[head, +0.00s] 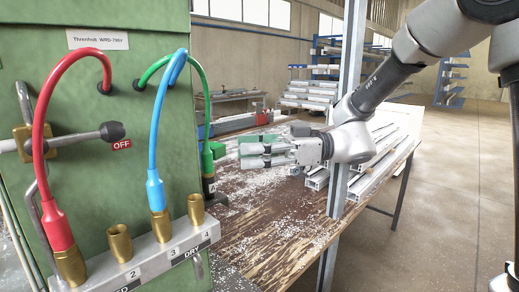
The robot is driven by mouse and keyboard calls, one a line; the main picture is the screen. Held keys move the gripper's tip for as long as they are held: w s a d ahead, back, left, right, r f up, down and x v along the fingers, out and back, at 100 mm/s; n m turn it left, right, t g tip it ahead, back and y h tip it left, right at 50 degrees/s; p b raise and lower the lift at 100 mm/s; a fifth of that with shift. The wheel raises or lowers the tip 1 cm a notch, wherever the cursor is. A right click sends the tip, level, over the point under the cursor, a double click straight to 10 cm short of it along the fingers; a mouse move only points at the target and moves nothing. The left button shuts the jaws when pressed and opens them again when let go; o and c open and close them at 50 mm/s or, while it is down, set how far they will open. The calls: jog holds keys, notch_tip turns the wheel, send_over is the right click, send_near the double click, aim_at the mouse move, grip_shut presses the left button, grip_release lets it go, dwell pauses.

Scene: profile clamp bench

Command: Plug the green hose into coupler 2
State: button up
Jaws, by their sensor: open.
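The green hose (148,76) arches from the green cabinet down to its green end fitting (207,162). That end stands upright in a dark holder (210,188) behind the right end of the coupler rail; I cannot tell how firmly it sits. Coupler 2 (119,243) is a brass socket on the rail, open at the top and empty. My gripper (246,150) is open, to the right of the green end and apart from it, its fingers pointing left over the workbench. I see nothing held between them.
The red hose (58,230) is in the leftmost coupler, the blue hose (155,192) in coupler 3. Coupler 4 (196,209) is empty. A lever (100,133) marked OFF juts from the cabinet (110,180). A grey post (345,110) stands at the workbench (270,235), near my arm.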

aim_at(206, 155)
jog(key=x, duration=0.7)
jog(key=shift+s+a, duration=0.15)
jog(key=shift+a, duration=0.25)
grip_shut()
jog(key=c, duration=0.7)
grip_release()
jog(key=shift+c, duration=0.2)
grip_shut()
jog(key=shift+r, duration=0.7)
jog(key=shift+r, duration=1.4)
